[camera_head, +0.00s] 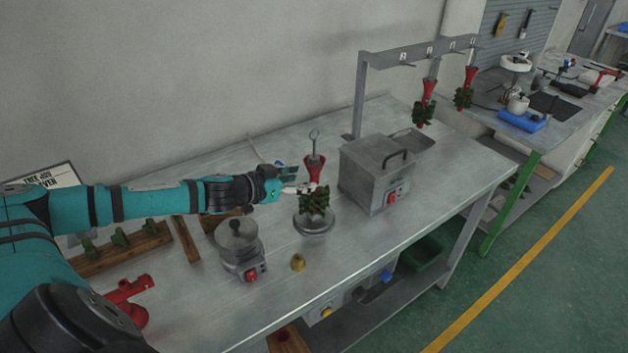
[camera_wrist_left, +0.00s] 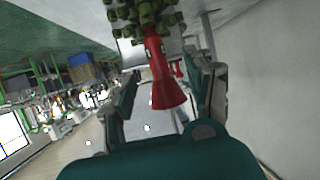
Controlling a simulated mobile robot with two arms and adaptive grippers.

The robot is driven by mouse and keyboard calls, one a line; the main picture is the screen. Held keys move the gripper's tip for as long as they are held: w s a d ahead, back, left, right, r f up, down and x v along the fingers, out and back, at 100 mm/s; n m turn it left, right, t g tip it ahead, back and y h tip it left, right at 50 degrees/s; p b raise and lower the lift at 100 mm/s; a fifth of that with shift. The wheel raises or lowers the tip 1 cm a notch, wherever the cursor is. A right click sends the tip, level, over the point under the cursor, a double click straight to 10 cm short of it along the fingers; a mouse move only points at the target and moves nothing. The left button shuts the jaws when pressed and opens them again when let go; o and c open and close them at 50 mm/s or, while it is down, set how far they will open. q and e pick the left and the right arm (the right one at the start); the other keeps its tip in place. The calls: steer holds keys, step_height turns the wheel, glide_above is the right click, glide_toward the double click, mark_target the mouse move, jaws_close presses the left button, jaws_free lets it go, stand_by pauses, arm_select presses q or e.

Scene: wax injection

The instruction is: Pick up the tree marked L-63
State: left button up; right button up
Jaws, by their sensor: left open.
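A wax tree with a red cone-shaped base (camera_head: 315,166) and dark green pieces stands upright, green end down, at a round metal dish (camera_head: 314,226) on the workbench. A metal hook rises from its top. My left gripper (camera_head: 300,186) reaches in from the left at the red cone. In the left wrist view the red cone (camera_wrist_left: 167,85) lies between the two open fingers (camera_wrist_left: 170,92), with green pieces beyond; I cannot tell if a finger touches it. Two similar trees (camera_head: 424,103) (camera_head: 465,88) hang from a metal rack. No L-63 marking is legible. My right gripper is not in view.
A metal box with a black handle (camera_head: 375,172) stands right of the dish. A lidded pot (camera_head: 240,247) and a small brass-coloured piece (camera_head: 298,262) stand in front. Wooden blocks with green pieces (camera_head: 122,240) lie at left. The bench's front right is clear.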

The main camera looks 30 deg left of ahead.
mark_target(311, 178)
arm_select(q)
steer(key=shift+w+d, duration=0.2)
steer(key=shift+w, duration=0.1)
steer(key=shift+w+f+p, duration=0.1)
steer(key=shift+w+p, duration=0.2)
steer(key=shift+p, duration=0.15)
steer(key=p+x, duration=0.1)
steer(key=x, duration=0.2)
steer(key=shift+w+f, duration=0.1)
steer(key=shift+f, duration=0.05)
steer(key=shift+w+d+f, duration=0.2)
steer(key=shift+w+f, duration=0.2)
steer(key=shift+w, duration=0.15)
steer(key=shift+s, duration=0.1)
steer(key=shift+c, duration=0.2)
jaws_close()
steer(key=shift+r, duration=0.1)
